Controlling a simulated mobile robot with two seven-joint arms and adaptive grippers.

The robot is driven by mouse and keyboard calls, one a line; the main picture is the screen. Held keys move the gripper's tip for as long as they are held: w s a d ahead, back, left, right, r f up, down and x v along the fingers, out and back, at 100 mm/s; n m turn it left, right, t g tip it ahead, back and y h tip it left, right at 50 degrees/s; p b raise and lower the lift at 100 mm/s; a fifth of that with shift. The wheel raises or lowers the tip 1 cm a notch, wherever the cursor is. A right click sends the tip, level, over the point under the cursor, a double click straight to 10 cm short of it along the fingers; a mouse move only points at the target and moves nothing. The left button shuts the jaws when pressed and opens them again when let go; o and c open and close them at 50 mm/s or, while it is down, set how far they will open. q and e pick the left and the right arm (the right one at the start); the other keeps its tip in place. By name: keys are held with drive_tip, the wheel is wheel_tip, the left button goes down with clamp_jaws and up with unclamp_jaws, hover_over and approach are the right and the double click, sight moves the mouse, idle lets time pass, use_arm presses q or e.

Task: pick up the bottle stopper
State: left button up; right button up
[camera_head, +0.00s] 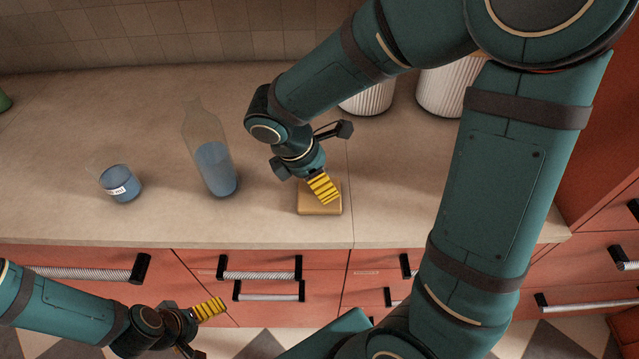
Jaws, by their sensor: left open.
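A clear glass bottle (212,165) with blue liquid stands upright on the counter, with no stopper visible in its neck. A small wooden block (318,206) lies on the counter to its right. No separate stopper can be made out; the spot behind the fingers is hidden. My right gripper (324,188) points down at the block, its yellow-striped fingers overlapping it in the picture; whether it touches or holds anything cannot be told. My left gripper (208,311) is open and empty, low in front of the drawers at the bottom left.
A glass of blue liquid with a white label (120,184) stands left of the bottle. Two white ribbed canisters (451,92) stand behind my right arm. The counter (60,165) has free room at left. Red drawers with handles (260,268) lie below its front edge.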

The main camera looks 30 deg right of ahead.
drive_tip(key=shift+x, duration=0.75)
drive_tip(key=c, duration=0.9)
drive_tip(key=shift+c, duration=0.2)
